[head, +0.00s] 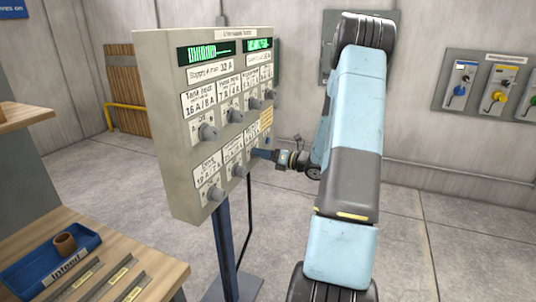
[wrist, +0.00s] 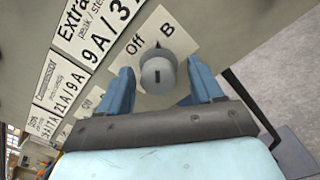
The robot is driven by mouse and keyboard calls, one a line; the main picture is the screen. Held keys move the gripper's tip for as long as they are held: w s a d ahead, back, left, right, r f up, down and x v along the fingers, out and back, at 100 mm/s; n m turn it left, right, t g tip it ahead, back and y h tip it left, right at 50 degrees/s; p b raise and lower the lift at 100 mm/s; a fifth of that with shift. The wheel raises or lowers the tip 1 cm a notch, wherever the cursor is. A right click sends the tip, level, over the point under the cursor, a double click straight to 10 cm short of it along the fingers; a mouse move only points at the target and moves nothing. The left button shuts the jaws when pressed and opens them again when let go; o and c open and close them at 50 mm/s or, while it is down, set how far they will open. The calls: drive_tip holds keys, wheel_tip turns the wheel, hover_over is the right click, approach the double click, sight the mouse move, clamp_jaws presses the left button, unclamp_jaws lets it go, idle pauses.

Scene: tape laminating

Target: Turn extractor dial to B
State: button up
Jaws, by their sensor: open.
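The extractor dial (wrist: 158,72) is a grey round knob with a dark slot. In the wrist view it sits on the panel under a plate marked Off on the left and B on the right. The dial's pointer direction is hard to tell. My gripper (wrist: 158,85) is open, with one blue finger on each side of the dial and gaps visible to both. In the head view my gripper (head: 262,154) is at the lower right of the grey control panel (head: 165,110), and hides the dial there.
Several other dials, such as the lower left one (head: 215,193), sit close by on the panel. The panel stands on a blue post (head: 226,245). A wooden bench (head: 150,272) with a blue tray (head: 30,276) is at lower left. The floor right of the panel is clear.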

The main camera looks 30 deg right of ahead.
drive_tip(key=v, duration=1.3)
drive_tip(key=shift+s+d, duration=0.25)
drive_tip(key=shift+s, duration=0.1)
drive_tip(key=s+a+r+n+g, duration=0.2)
drive_tip(key=a+r+n+g, duration=0.2)
drive_tip(key=a+n, duration=0.25)
drive_tip(key=s+a+r+n+g+h, duration=0.1)
drive_tip(key=s+a+r+n+g, duration=0.3)
drive_tip(key=a, duration=0.4)
drive_tip(key=s+a+r+n+g, duration=0.1)
drive_tip(key=a+r+n+g, duration=0.25)
drive_tip(key=a+n, duration=0.4)
drive_tip(key=s+a+r+n+t+h, duration=0.1)
drive_tip(key=s+r+n+h, duration=0.3)
drive_tip(key=s+n, duration=0.4)
drive_tip(key=s+a+r+n+t+h, duration=0.2)
drive_tip(key=s+a+r+n+h, duration=0.2)
drive_tip(key=s+n, duration=0.4)
drive_tip(key=shift+s+a+r+n+h, duration=0.25)
drive_tip(key=shift+r+n+h, duration=0.45)
drive_tip(key=shift+h, duration=0.5)
drive_tip(key=shift+c, duration=0.3)
